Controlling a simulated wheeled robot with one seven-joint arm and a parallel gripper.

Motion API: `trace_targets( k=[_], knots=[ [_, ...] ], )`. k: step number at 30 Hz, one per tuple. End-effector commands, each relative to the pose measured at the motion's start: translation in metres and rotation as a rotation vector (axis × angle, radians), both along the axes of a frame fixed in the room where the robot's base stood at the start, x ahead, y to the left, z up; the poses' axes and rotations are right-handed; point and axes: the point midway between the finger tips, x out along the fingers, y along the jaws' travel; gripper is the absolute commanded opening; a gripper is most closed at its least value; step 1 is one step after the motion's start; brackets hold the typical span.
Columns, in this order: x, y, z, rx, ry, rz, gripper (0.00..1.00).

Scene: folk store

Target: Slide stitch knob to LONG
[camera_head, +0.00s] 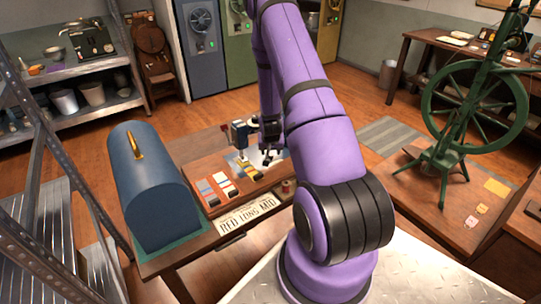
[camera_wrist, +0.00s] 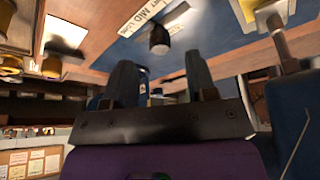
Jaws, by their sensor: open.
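The knob does not appear to be held. In the head view my gripper (camera_head: 266,157) is low over the far right of the wooden board, and the knob cannot be made out there.
A blue upright device (camera_head: 239,135) stands close left of my gripper. Coloured sample cards (camera_head: 216,187) lie on the board, with a lettered sign (camera_head: 247,213) in front. A large blue domed box (camera_head: 150,190) fills the table's left end. A green spinning wheel (camera_head: 460,110) stands right.

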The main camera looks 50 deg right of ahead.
Motion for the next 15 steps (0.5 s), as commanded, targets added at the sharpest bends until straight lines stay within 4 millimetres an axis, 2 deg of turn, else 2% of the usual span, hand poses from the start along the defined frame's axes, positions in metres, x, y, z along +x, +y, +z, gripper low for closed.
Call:
trace_targets(
  k=[6, 15],
  knots=[
    [0.008, -0.008, -0.028, 0.000, 0.000, 0.000, 0.52],
    [0.011, -0.012, -0.040, 0.000, 0.000, 0.000, 0.52]
  ],
)
